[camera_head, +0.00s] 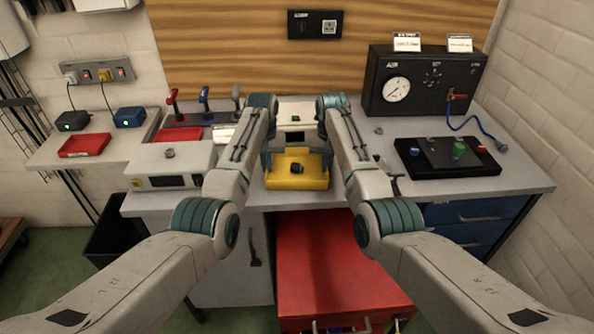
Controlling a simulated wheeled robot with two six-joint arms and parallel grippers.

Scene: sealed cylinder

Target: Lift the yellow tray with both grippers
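The yellow tray (297,183) is in the middle of the view, at the front edge of the grey worktop. A small dark round part (297,168) lies in it. My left gripper (268,160) is at the tray's left side and my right gripper (326,158) is at its right side. Both point down close to the side walls. The fingers are small and partly hidden by my own wrists, so I cannot tell whether they are shut on the walls. I cannot tell whether the tray rests on the worktop or is slightly above it.
A white device (296,112) stands behind the tray. A white box with a display (172,168) is to the left. A red cabinet (335,262) stands below the front edge.

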